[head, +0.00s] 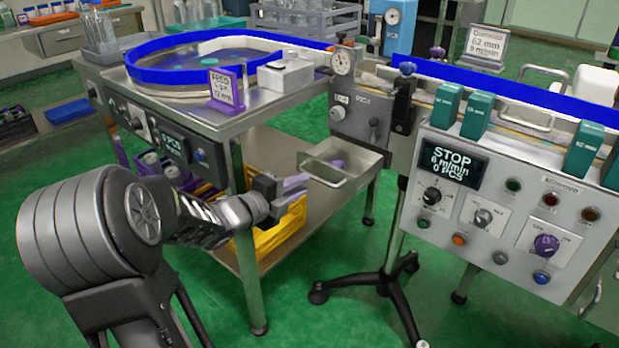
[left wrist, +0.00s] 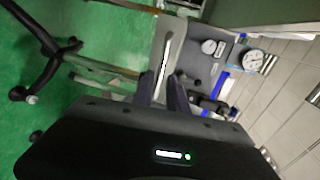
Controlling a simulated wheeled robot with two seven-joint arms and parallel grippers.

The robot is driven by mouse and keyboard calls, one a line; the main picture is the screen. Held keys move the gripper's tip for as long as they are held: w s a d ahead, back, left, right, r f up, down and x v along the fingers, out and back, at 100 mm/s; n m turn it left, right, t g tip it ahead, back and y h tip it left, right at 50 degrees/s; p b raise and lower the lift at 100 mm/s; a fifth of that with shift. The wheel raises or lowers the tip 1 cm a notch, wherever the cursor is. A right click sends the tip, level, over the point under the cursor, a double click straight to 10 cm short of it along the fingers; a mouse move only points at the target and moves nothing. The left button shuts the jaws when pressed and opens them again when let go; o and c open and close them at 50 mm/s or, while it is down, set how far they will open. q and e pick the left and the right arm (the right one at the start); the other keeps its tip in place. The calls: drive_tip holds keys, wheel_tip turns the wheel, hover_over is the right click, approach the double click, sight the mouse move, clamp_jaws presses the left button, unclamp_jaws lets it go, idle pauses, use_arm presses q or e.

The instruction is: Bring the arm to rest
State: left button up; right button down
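My left arm comes in from the lower left of the head view. Its gripper (head: 294,190) hangs in the air in front of the steel tray with a handle (head: 345,172), over the lower shelf area. In the left wrist view the two dark fingers (left wrist: 164,88) stand apart with a gap between them, and I see nothing held. The tray handle (left wrist: 168,50) shows just beyond the fingertips; I cannot tell whether they touch it. A small purple piece (head: 337,164) lies in the tray. My right gripper is in neither view.
A steel table (head: 240,118) with a blue-rimmed round feeder (head: 205,62) stands behind the gripper. A yellow crate (head: 272,238) sits on its lower shelf. At right is a control panel (head: 500,215) whose display reads STOP. Green floor (head: 325,325) is open in front.

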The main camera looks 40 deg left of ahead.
use_arm(q)
drive_tip(key=shift+s+r, duration=0.1)
drive_tip(key=shift+s, duration=0.5)
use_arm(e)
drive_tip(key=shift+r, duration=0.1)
